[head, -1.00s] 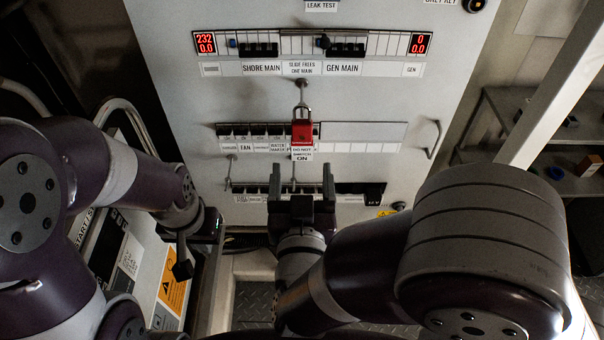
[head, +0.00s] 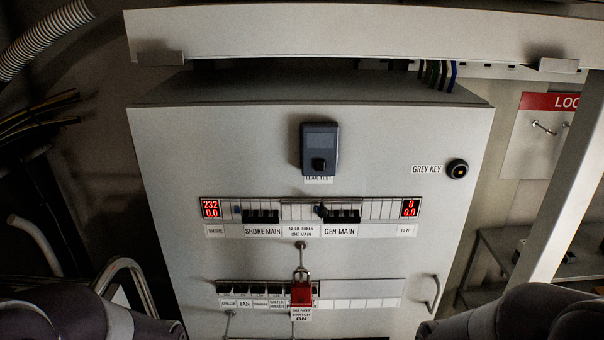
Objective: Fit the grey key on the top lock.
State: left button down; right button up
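A red padlock (head: 301,294) hangs from a shackle and hasp below the middle of the upper breaker row, over the lower breaker row, with a "do not switch on" tag (head: 301,313) under it. A round black key switch (head: 457,169) with a small pale yellow centre sits at the cabinet's upper right, beside a "GREY KEY" label (head: 426,169). I cannot make out a separate grey key. Only parts of my arms show at the lower left and lower right corners. Both grippers are out of view, so what they hold is hidden.
The grey cabinet (head: 180,150) fills the middle. It carries a dark leak test unit (head: 320,149), the upper breaker row (head: 300,211) and a pull handle (head: 431,293) at the lower right. A slanting pale post (head: 563,190) stands in front on the right. Pipes run along the left.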

aim_at(459, 169)
jog(key=l+z, duration=0.35)
jog(key=l, duration=0.15)
jog(key=l+z, duration=0.3)
jog(key=l, duration=0.25)
jog(key=l+z, duration=0.35)
jog(key=l, duration=0.2)
jog(key=i+l+z, duration=0.4)
jog(key=i+l, duration=0.15)
jog(key=i, duration=0.15)
jog(key=i+l+z, duration=0.15)
jog(key=i, duration=0.3)
jog(key=i+l+z, duration=0.1)
jog(key=i, duration=0.35)
jog(key=i+j+u, duration=0.1)
jog(key=i+u, duration=0.55)
jog(key=u, duration=0.15)
jog(key=i+l+u, duration=0.15)
jog(key=i+u, duration=0.25)
jog(key=k, duration=0.1)
